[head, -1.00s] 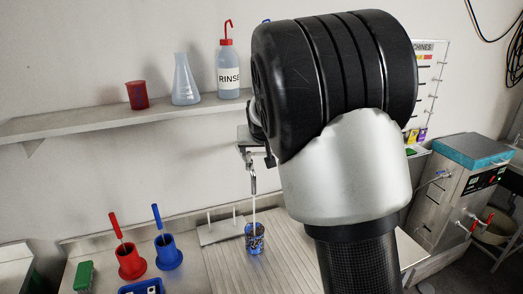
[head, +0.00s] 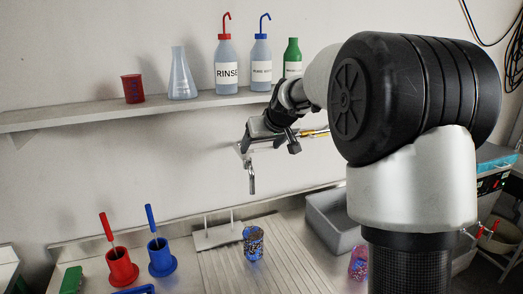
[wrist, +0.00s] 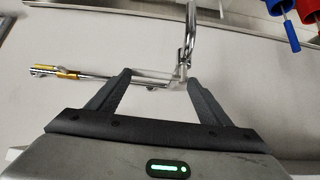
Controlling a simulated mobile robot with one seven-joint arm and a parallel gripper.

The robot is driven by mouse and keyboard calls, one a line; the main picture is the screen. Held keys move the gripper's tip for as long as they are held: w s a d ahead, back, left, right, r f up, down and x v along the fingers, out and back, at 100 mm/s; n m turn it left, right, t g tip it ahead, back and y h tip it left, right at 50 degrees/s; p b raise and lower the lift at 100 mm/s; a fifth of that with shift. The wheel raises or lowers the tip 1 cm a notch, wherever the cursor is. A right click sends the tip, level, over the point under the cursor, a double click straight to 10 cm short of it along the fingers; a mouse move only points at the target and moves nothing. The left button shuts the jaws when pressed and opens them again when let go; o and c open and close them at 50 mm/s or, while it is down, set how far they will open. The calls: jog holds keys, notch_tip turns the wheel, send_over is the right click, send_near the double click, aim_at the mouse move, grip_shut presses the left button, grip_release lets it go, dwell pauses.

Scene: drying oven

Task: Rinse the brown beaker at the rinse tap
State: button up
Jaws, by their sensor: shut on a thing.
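A blue beaker with brown speckles (head: 253,243) stands upright on the ribbed draining board (head: 222,272), below the tap spout (head: 252,182). It is the only brown-marked beaker I see, and no water stream shows above it. My gripper (head: 245,146) is up at the tap, well above the beaker. In the wrist view, my gripper (wrist: 160,78) has its fingers apart, shut on the tap's pale crossbar (wrist: 153,74). The metal tap (wrist: 187,45) rises beside the right fingertip. The beaker is out of the wrist view.
A pink-and-blue speckled beaker (head: 358,262) stands right, partly behind my arm, near a grey basin (head: 332,222). Red (head: 122,268) and blue (head: 161,257) brush holders stand left. The shelf (head: 60,116) above holds bottles, a flask and a red cup.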

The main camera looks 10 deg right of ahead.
jog(key=shift+f, duration=0.2)
jog(key=o, duration=1.1)
jog(key=shift+r, duration=0.1)
jog(key=shift+s+r, duration=0.15)
jog(key=shift+r, duration=0.05)
jog(key=v, duration=1.7)
jog(key=s+a+f+m+g+p, duration=0.1)
jog(key=s+f+p, duration=0.2)
jog(key=s, duration=1.1)
jog(key=s+a+f+m+g+h+p, duration=0.1)
jog(key=s+f, duration=0.5)
jog(key=s, duration=0.9)
jog(key=shift+a+f+g+h+p, duration=0.25)
jog(key=shift+g+p, duration=0.35)
jog(key=shift+p, duration=0.55)
